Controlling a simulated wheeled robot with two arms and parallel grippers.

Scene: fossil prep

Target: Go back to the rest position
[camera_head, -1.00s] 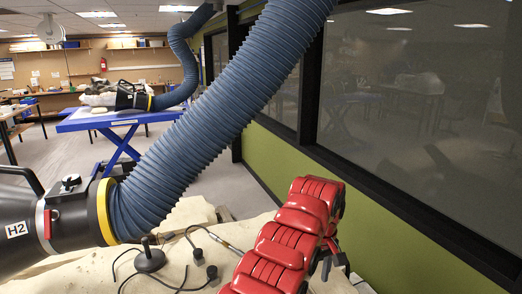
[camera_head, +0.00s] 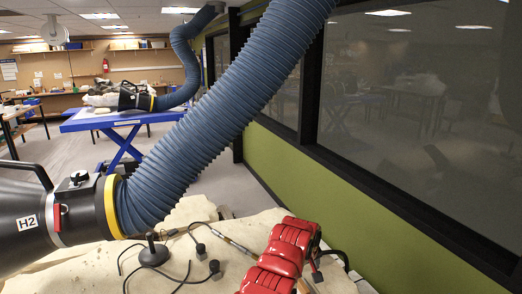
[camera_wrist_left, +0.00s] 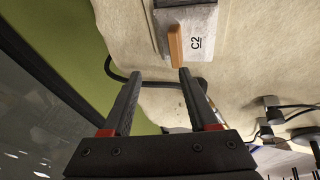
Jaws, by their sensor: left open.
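My red left arm reaches in at the bottom of the head view. My left gripper (camera_head: 317,272) is small and mostly hidden behind its red links there. In the left wrist view both dark fingers of the left gripper (camera_wrist_left: 160,73) stand apart with nothing between them. Beyond the fingertips is a grey-white block (camera_wrist_left: 195,32) marked C2, with a wooden piece (camera_wrist_left: 175,46) at its edge. It lies on the cream, rough-surfaced slab (camera_wrist_left: 245,60). The slab (camera_head: 85,270) also shows in the head view. My right gripper is not in view.
A large blue hose (camera_head: 205,130) with a black nozzle (camera_head: 85,212) marked H2 hangs over the slab. A small black stand (camera_head: 154,253) and cables lie on it. A dark-framed window and green wall (camera_head: 330,205) are at the right. A blue table (camera_head: 100,121) stands behind.

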